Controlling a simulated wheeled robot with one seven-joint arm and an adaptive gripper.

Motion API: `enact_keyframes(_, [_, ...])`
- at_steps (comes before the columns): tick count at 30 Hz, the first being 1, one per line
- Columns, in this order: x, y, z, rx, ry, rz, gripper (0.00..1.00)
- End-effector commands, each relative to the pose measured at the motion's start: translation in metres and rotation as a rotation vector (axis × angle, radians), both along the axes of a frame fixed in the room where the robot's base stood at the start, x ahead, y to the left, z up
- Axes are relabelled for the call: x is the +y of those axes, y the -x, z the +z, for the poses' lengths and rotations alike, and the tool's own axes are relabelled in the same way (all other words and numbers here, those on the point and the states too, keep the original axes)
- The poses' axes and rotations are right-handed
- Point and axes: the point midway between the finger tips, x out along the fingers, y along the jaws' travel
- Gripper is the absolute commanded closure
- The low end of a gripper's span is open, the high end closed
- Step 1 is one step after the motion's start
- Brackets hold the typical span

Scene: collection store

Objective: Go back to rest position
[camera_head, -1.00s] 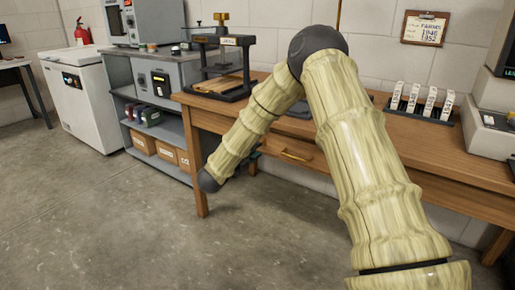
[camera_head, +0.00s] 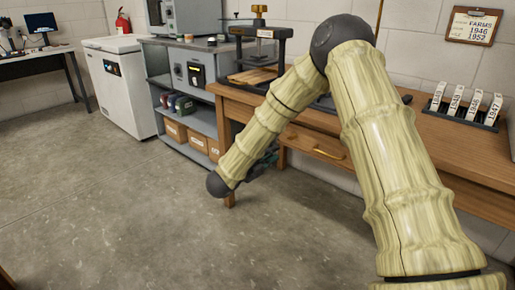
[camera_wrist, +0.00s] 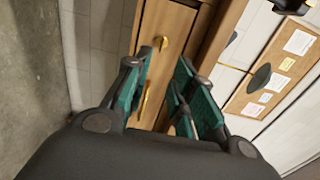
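My gripper (camera_wrist: 162,80) shows in the wrist view with its two teal-padded fingers apart and nothing between them. Beyond the fingers is a wooden drawer front with a brass handle (camera_wrist: 146,100). In the head view my arm is folded, its elbow high in front of the wooden desk (camera_head: 455,150) and its forearm sloping down to the left. There the gripper is mostly hidden behind the forearm, and only a dark teal bit shows by the desk's front.
Grey shelving (camera_head: 200,118) with cardboard boxes stands left of the desk, then a white chest freezer (camera_head: 122,85). A press (camera_head: 260,45) and a rack of numbered tags (camera_head: 465,108) are on the desk. The concrete floor (camera_head: 110,210) at front left is open.

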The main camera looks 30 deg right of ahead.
Motion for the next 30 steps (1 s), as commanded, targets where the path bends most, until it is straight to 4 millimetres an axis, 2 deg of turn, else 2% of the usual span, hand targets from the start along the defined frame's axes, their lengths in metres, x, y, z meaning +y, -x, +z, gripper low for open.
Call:
enact_keyframes(6, [0.001,0.0,-0.004,0.011,0.002,0.01,0.75])
enact_keyframes(8, [0.005,0.0,-0.013,0.042,0.007,0.036,0.75])
enact_keyframes(10, [0.011,0.001,-0.033,0.111,0.017,0.093,0.75])
enact_keyframes(14, [0.033,0.009,-0.094,0.322,0.049,0.263,0.75])
enact_keyframes(18, [0.062,0.031,-0.166,0.583,0.095,0.475,0.75])
enact_keyframes(20, [0.074,0.046,-0.196,0.691,0.114,0.565,0.75])
enact_keyframes(24, [0.101,0.088,-0.26,0.935,0.161,0.768,0.75])
enact_keyframes(26, [0.112,0.11,-0.284,1.035,0.181,0.856,0.75])
enact_keyframes(30, [0.134,0.169,-0.335,1.258,0.227,1.061,0.75])
